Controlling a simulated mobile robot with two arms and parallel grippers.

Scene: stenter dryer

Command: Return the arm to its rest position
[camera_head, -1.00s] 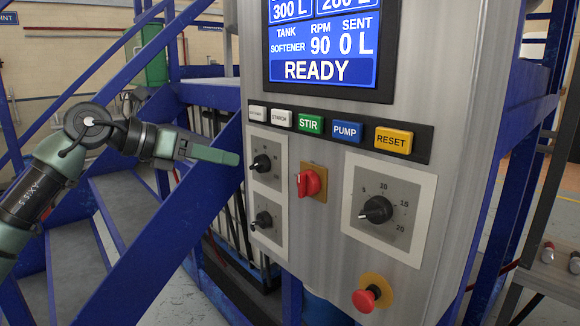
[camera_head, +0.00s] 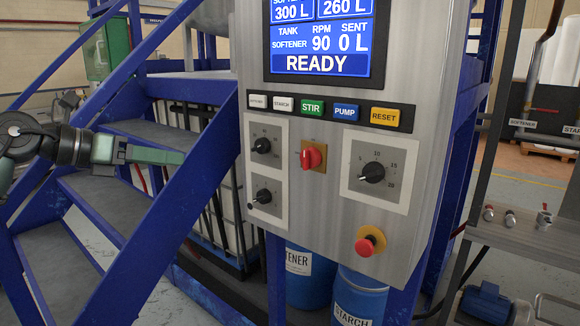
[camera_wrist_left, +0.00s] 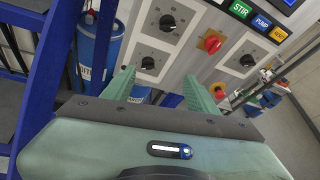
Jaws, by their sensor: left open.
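My left gripper (camera_head: 155,157) comes in from the left in the head view, in front of the blue stair rail and left of the control panel (camera_head: 225,160), apart from it. In the left wrist view its two green fingers (camera_wrist_left: 160,88) are spread with nothing between them, and the panel's knobs lie beyond. My right gripper is in neither view.
The panel carries a screen (camera_head: 322,38), several push buttons, black knobs, a red switch (camera_head: 311,157) and an emergency stop (camera_head: 370,241). Blue stairs (camera_head: 110,210) stand at the left. Blue drums (camera_head: 358,298) stand below the panel. A bench with valves (camera_head: 515,228) is at the right.

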